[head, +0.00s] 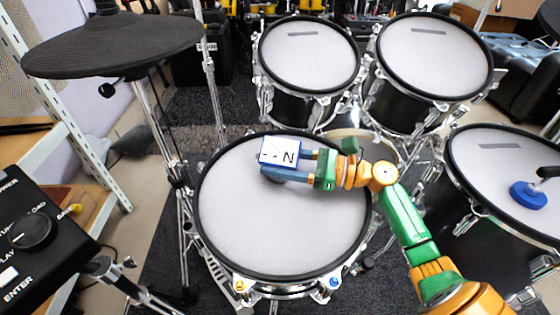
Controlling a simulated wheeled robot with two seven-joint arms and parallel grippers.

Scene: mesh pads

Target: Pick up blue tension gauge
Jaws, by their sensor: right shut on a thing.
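The blue tension gauge (281,150) is a small box with a white face marked "N" and blue edges. It is at the upper middle of the near drum's white head (285,230). My right gripper (284,166) reaches in from the right and is shut on the gauge, its fingers pointing left. The fingers partly cover the gauge's lower side. I cannot tell whether the gauge touches the drumhead or is just above it. My left gripper is not in view.
Two drums (310,55) (433,56) stand behind, and another drum (500,170) at right bears a round blue object (528,195). A black cymbal pad (115,45) and a control box (35,235) are at left. The near drumhead's lower part is clear.

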